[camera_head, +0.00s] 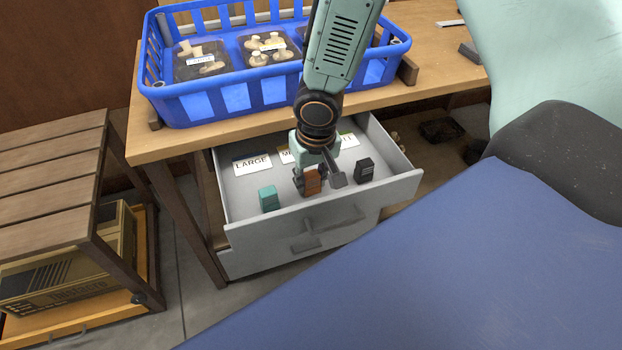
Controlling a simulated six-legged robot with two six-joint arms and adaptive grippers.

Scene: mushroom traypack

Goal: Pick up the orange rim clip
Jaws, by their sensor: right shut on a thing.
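The orange rim clip (312,182) is in the open grey drawer, near its front wall. My right gripper (321,176) points down into the drawer and is shut on the orange clip; its fingers hide part of it. I cannot tell whether the clip is clear of the drawer floor. A teal clip (268,199) stands to the left and a black clip (365,170) to the right, both apart from the gripper. My left gripper is not in view.
The drawer (240,200) holds label cards, one reading LARGE (252,163). A blue crate (185,112) with mushroom trays stands on the wooden table (150,146) above. A slatted wooden stand (45,170) is at the left.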

